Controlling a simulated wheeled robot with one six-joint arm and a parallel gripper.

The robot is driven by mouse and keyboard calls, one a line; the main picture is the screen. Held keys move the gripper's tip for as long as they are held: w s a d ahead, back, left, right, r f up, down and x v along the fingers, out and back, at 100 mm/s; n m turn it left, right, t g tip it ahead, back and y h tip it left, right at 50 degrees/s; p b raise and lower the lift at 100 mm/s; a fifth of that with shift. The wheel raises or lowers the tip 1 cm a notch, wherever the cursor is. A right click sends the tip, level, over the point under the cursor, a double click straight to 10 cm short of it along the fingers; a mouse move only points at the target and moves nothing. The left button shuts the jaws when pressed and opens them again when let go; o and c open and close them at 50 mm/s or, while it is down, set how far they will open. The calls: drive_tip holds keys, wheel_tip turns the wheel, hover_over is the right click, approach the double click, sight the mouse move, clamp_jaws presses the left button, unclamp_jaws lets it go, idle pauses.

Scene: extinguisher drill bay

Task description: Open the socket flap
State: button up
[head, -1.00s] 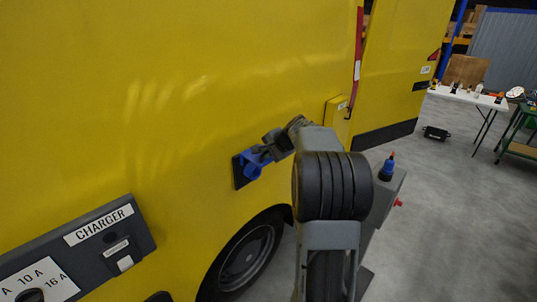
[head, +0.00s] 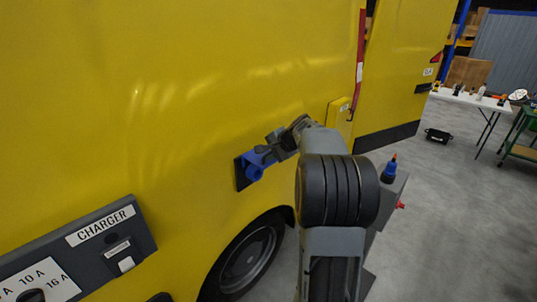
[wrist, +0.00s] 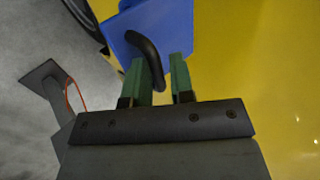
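The blue socket flap (head: 254,168) sits on a dark plate (head: 240,178) on the yellow van side, above the wheel. In the wrist view the flap (wrist: 178,28) fills the top middle, with a curved black handle (wrist: 146,55) on its face. My gripper (wrist: 164,72) has two green fingers, one on each side of the handle's lower end. The fingers stand apart, with a gap showing beside the right finger. I cannot tell if the left finger touches the handle. In the head view my gripper (head: 270,150) is at the flap, its fingertips hard to make out.
A grey charger panel (head: 105,240) is fixed to the van (head: 200,80) at lower left. A small yellow box (head: 338,115) is on the van beyond my arm. A white table (head: 475,99) and a black case (head: 436,135) are at the far right.

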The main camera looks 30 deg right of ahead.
drive_tip(key=b+v, duration=0.1)
drive_tip(key=v, duration=1.1)
drive_tip(key=shift+s+r, duration=0.2)
drive_tip(key=shift+s, duration=0.05)
drive_tip(key=s+a+f+n+g+h, duration=0.1)
drive_tip(key=s+a+f+n+g, duration=0.3)
drive_tip(key=f, duration=0.6)
drive_tip(key=s+a+f+n, duration=0.2)
drive_tip(key=s+a+n, duration=0.3)
drive_tip(key=a, duration=0.5)
drive_tip(key=s+a+f+n+h, duration=0.1)
drive_tip(key=s+a+f+n, duration=0.2)
drive_tip(key=s+a+n, duration=0.3)
drive_tip(key=s+a, duration=0.1)
drive_tip(key=a, duration=0.3)
drive_tip(key=shift+s+a+f+g, duration=0.2)
drive_tip(key=shift+s+f+g, duration=0.1)
drive_tip(key=shift+s+f, duration=0.05)
drive_tip(key=shift+d, duration=0.15)
